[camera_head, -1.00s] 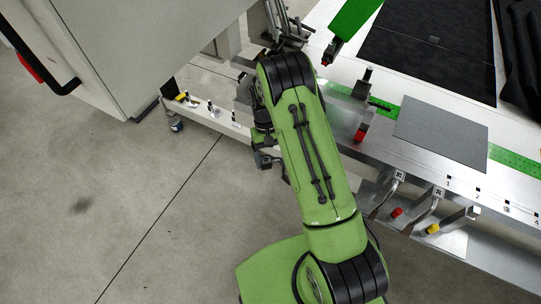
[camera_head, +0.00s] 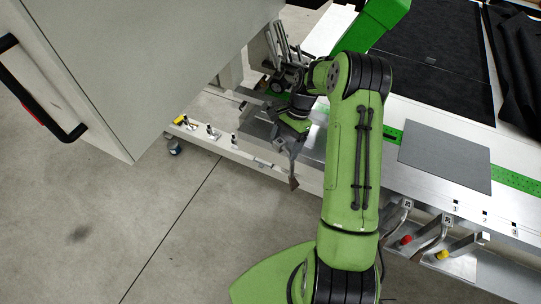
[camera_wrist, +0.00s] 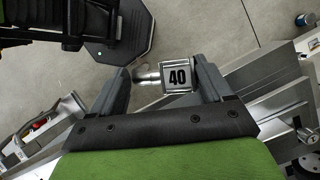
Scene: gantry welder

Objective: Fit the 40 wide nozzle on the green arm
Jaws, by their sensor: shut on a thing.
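In the wrist view my gripper (camera_wrist: 160,82) is shut on the 40 nozzle (camera_wrist: 177,77), a metal block marked "40" with a short round stub on its left side. The block sits against the right finger. In the head view my gripper (camera_head: 284,141) is over the bench's left end, and a brownish flat tip (camera_head: 293,183) hangs below it. The bright green arm (camera_head: 372,22) comes down from the top of the head view. Its lower end is hidden behind my own arm, so I cannot tell its distance from the nozzle.
A large grey cabinet (camera_head: 150,60) stands at the left. Grey rods (camera_head: 279,42) stand near my wrist. A grey plate (camera_head: 445,157) lies on the bench. Red-tipped (camera_head: 404,240) and yellow-tipped (camera_head: 443,254) nozzles hang at its front edge. The floor at the lower left is clear.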

